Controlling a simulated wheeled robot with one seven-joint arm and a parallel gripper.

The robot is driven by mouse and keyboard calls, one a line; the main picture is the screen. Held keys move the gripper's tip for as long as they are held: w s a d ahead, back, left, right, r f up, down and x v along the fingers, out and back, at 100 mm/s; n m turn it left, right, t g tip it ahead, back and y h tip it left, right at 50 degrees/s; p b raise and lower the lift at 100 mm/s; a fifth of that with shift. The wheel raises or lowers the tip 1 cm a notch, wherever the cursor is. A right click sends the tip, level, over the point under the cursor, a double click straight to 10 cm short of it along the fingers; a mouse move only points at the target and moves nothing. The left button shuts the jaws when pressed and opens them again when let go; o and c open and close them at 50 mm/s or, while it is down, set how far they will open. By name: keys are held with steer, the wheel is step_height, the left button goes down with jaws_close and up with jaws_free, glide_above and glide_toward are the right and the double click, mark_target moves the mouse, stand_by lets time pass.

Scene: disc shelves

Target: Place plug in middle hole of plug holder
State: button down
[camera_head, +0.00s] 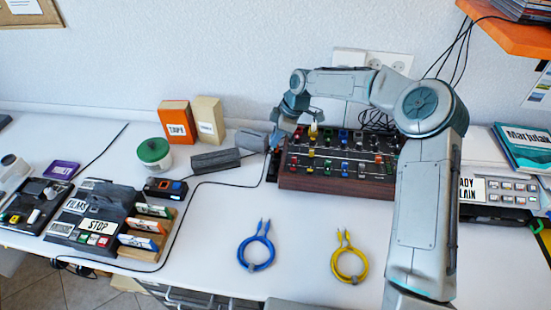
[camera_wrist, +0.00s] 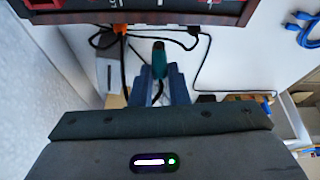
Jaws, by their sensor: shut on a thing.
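My gripper (camera_wrist: 160,72) is shut on a teal plug (camera_wrist: 158,57), seen end-on between the blue fingers in the wrist view. In the head view my gripper (camera_head: 276,140) is at the left end of the wooden-sided knob panel, and the plug is too small to make out there. I cannot tell for certain which object is the plug holder. A small dark box with orange and blue spots (camera_head: 165,188) lies on the desk to the left, well apart from my gripper. Its holes cannot be made out.
The knob panel (camera_head: 335,182) stands close to my gripper; its edge also shows in the wrist view (camera_wrist: 190,18). An orange connector (camera_wrist: 120,29) with black cables is near the fingers. Blue (camera_head: 256,255) and yellow (camera_head: 349,265) coiled cables lie in front. Grey boxes (camera_head: 215,160) stand left.

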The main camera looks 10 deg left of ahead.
steer(key=shift+f, duration=3.5)
steer(key=shift+f, duration=0.25)
steer(key=c, duration=1.4)
jaws_free()
steer(key=shift+r, duration=0.1)
steer(key=v, duration=1.2)
steer(key=shift+r, duration=0.2)
